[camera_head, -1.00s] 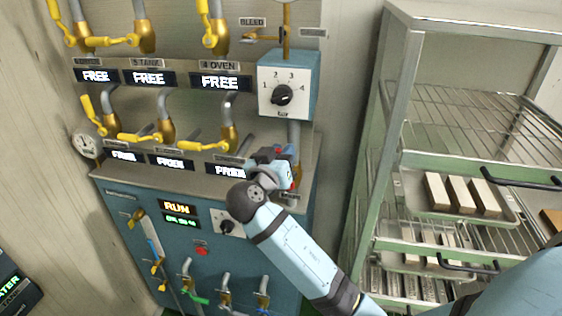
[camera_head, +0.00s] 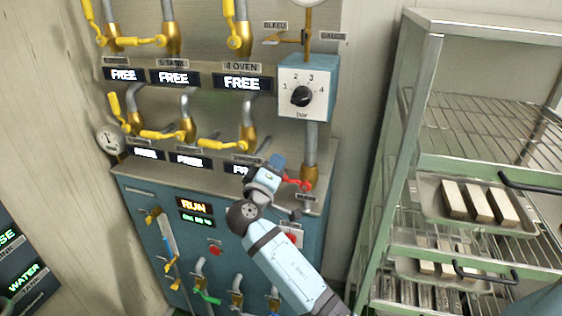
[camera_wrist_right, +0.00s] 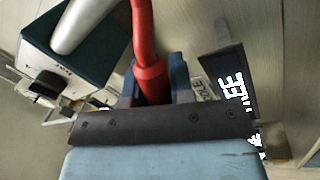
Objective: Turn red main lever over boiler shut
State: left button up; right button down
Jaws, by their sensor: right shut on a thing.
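The red lever (camera_head: 298,184) sits on a brass valve (camera_head: 309,174) on the vertical pipe below the bar dial box, at the right of the blue machine. It points left from the valve in the head view. My right gripper (camera_head: 278,172) is at the lever's left end. In the right wrist view the red lever (camera_wrist_right: 144,35) runs down between the dark blue fingers of my right gripper (camera_wrist_right: 155,85), which is shut on it. The lever's gripped end is partly hidden. My left gripper is not in view.
A blue dial box (camera_head: 308,86) stands above the lever. Yellow levers (camera_head: 165,134) and FREE displays (camera_head: 242,83) fill the panel to the left. A metal rack (camera_head: 470,150) with trays of bars stands at the right, with a gap between.

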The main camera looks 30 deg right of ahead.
jog(key=shift+w+a+f+n+t+y+p, duration=0.1)
jog(key=shift+w+f+n+t+y, duration=0.15)
jog(key=shift+f+n, duration=0.6)
jog(key=shift+w+a+f+n+t+y+p, duration=0.15)
jog(key=shift+f+n+t, duration=0.25)
jog(key=shift+n, duration=0.9)
jog(key=shift+w+a+f+n+t+y+p, duration=0.1)
jog(key=shift+f+n+t+y, duration=0.15)
jog(key=shift+f+n, duration=0.6)
jog(key=shift+r+n, duration=0.2)
jog(key=shift+n, duration=0.1)
jog(key=c, duration=1)
grip_release()
jog(key=shift+d, duration=0.1)
jog(key=shift+f, duration=0.1)
jog(key=shift+s+f, duration=0.1)
